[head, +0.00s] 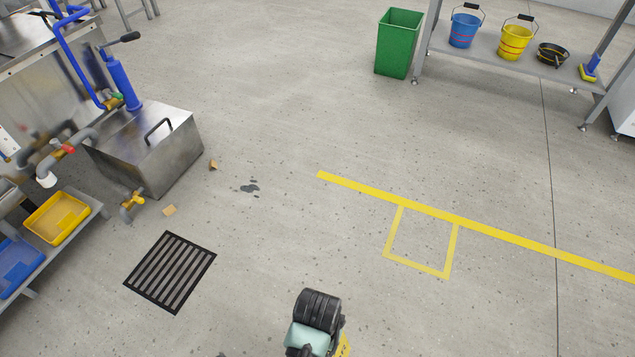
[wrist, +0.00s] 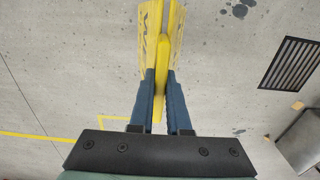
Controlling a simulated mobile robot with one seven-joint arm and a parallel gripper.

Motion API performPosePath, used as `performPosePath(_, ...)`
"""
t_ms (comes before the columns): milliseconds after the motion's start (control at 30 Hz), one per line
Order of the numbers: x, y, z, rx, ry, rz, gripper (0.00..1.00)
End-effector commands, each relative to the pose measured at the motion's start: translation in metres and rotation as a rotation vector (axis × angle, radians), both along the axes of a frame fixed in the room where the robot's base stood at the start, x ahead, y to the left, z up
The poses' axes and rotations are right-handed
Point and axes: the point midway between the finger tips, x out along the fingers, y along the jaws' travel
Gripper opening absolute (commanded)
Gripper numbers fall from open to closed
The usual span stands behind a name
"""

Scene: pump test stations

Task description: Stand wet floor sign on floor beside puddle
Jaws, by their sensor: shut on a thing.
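My gripper (wrist: 160,76) is shut on the yellow wet floor sign (wrist: 163,52), whose panels spread beyond the fingertips in the wrist view. The sign is seen nearly edge-on, and I cannot tell its height above the floor. In the head view only a yellow sliver of the sign (head: 343,346) shows beside my wrist at the bottom edge. A small dark puddle-like patch (head: 250,187) lies on the floor right of the steel tank. Other dark wet-looking spots (wrist: 240,9) show at the top of the wrist view, right of the sign.
A black floor drain (head: 170,272) lies left. A steel tank (head: 150,145) and a shelf with yellow (head: 57,217) and blue trays (head: 14,264) stand at left. Yellow floor lines (head: 480,234) run right. A green bin (head: 397,43) and bucket shelf stand behind. The middle floor is mostly clear.

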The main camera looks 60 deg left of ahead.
Motion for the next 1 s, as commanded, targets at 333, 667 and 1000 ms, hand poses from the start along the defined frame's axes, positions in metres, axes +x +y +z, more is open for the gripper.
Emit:
performPosePath(333,-0.001,0.0,-0.06,-0.001,0.001,0.001,0.0)
performPosePath(667,0.0,0.0,-0.099,0.0,0.0,0.001,0.0)
performPosePath(1000,0.0,0.0,-0.099,0.0,0.0,0.0,0.0)
